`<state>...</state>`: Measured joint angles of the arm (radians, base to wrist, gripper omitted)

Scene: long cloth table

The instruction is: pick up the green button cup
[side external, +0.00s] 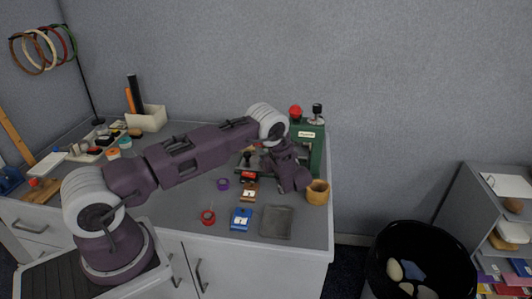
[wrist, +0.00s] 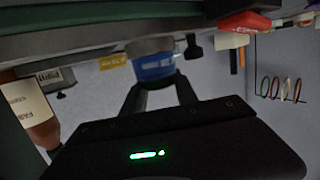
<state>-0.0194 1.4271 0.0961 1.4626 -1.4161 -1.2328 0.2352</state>
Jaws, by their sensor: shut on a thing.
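My gripper (wrist: 158,82) is in the wrist view, its two dark fingers on either side of a blue round thing (wrist: 153,66) with a grey band. The fingers are shut on it. This view is turned over, with the table surface along the top. In the side view my fingers are hard to make out beside the green press (side external: 313,148), and what they hold cannot be told there. I cannot clearly identify a green button cup in either view. A small teal-topped pot (side external: 125,142) stands far back on the left.
A wooden cup (side external: 317,192) stands at the table's right edge. A purple ring-shaped thing (side external: 222,184), a red one (side external: 208,216), a blue box (side external: 241,219) and a grey mat (side external: 277,222) lie in front. A bottle (wrist: 30,110) shows close at left in the wrist view.

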